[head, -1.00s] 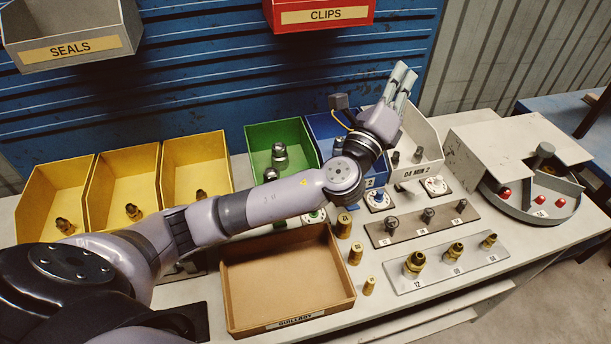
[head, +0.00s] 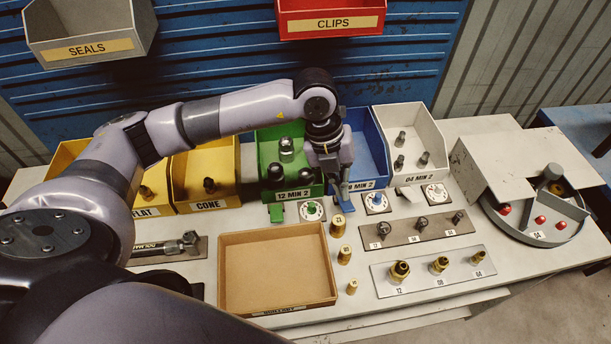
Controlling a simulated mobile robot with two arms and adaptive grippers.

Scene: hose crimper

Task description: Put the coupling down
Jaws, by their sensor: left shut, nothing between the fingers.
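My left gripper (head: 342,203) points down at the front of the blue bin (head: 368,140), its narrow fingers shut with nothing between them. It is close to the label "08 MIN 2", just left of a blue-topped dial plate (head: 376,202). I cannot tell whether it touches the bin. No coupling is in the gripper. Steel couplings sit in the green bin (head: 291,190) and the white bin (head: 425,179). Three brass fittings (head: 439,265) stand on the grey plate, and three steel ones (head: 421,223) on the brown plate. The blue bin's inside is partly hidden. My right gripper is not in view.
An empty brown tray (head: 277,270) lies at the front middle. Brass sleeves (head: 344,255) stand beside it. A round grey station (head: 538,222) with red knobs is at the right. Yellow bins (head: 205,178) and a gauge tool (head: 170,246) are at the left.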

